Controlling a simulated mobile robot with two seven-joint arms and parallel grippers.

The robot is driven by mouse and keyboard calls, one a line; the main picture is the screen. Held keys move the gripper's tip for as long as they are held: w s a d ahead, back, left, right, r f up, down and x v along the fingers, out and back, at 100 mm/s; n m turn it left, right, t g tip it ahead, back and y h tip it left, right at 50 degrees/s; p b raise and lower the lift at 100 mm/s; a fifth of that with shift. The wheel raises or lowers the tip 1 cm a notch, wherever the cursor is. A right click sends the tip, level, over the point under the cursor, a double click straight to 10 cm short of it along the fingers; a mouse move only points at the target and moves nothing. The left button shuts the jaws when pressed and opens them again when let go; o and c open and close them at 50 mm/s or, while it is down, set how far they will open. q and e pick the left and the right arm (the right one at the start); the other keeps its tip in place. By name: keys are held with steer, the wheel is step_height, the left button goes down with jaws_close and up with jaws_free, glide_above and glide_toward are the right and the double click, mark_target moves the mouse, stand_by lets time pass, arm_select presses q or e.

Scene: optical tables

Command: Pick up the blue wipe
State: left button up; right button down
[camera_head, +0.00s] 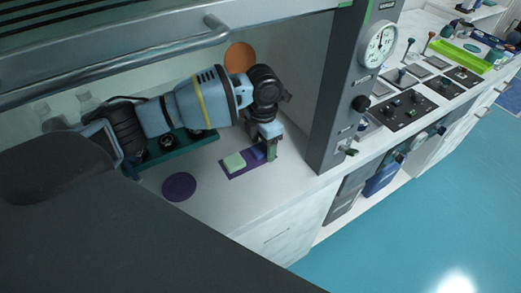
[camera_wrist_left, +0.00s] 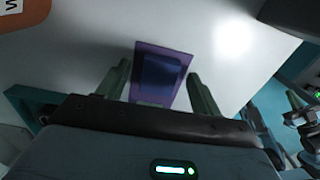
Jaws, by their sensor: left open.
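The blue wipe (camera_head: 257,153) lies on a purple mat (camera_head: 238,174) on the white worktop, beside a pale green wipe (camera_head: 234,162). My left gripper (camera_head: 270,150) is open just above the blue wipe and partly covers it in the head view. In the left wrist view the blue wipe (camera_wrist_left: 158,72) shows between my two open green fingers (camera_wrist_left: 158,85), with purple mat (camera_wrist_left: 172,51) around it. Nothing is held. I cannot tell whether the fingers touch the mat. The green wipe is hidden in the wrist view. What looks like my right gripper shows small at that view's right edge.
A round purple mat (camera_head: 179,187) lies to the left. A dark teal tray (camera_head: 190,147) with black items stands behind, under my left arm. An orange disc (camera_head: 240,57) is at the back wall. A grey post (camera_head: 345,95) with a gauge (camera_head: 379,45) stands close right of the gripper.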

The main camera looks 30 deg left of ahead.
mark_target(263, 147)
arm_select(q)
steer(key=c, duration=1)
steer(key=shift+c, duration=0.2)
steer(key=shift+r, duration=0.1)
steer(key=shift+r, duration=0.55)
step_height(263, 147, up, 2)
steer(key=shift+w+r, duration=0.1)
steer(key=shift+r, duration=0.15)
steer(key=s+d, duration=0.2)
steer(key=s, duration=0.2)
steer(key=s+d, duration=0.3)
steer(key=s, duration=0.2)
steer(key=s+d+r, duration=0.1)
steer(key=s+d, duration=0.1)
steer(key=s, duration=0.3)
steer(key=shift+s+d+r+p, duration=0.1)
steer(key=shift+s+d+p, duration=0.1)
steer(key=shift+p, duration=0.1)
